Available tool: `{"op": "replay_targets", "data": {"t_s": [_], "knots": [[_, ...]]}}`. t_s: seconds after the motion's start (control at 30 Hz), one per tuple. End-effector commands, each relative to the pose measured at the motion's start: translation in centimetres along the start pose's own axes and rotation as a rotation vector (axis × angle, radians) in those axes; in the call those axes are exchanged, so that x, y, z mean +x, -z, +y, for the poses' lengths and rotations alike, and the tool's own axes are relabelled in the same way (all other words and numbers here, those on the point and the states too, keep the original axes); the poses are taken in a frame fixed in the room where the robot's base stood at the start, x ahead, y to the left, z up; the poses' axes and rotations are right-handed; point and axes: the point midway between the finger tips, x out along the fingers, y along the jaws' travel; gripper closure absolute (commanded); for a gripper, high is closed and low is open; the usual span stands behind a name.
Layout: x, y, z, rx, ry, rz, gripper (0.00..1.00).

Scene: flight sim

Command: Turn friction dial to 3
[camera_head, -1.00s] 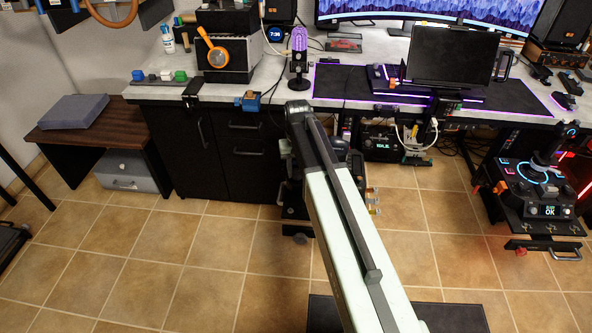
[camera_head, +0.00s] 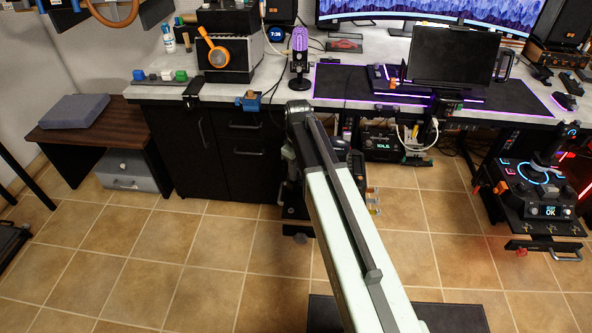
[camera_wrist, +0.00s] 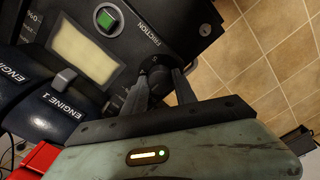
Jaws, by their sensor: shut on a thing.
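The friction dial (camera_wrist: 154,74) is a dark round knob beside the word FRICTION on a black panel in the wrist view. My gripper (camera_wrist: 158,82) is shut on the dial, with one finger on each side of it. The fingers hide part of the dial, and I cannot read its setting. In the head view my arm reaches forward to a dark control unit (camera_head: 357,165) below the desk edge. The arm hides most of that unit, and the gripper does not show there.
A red part (camera_wrist: 38,160) is at lower left. Tiled floor (camera_wrist: 275,50) lies to the right.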

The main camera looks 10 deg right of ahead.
Motion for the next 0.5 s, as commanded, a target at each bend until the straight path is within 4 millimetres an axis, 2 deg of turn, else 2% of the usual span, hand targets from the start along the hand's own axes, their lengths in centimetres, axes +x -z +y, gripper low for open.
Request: {"op": "replay_targets", "data": {"t_s": [0.5], "knots": [[-0.01,0.11,0.24,-0.041,-0.005,0.004,1.00]]}}
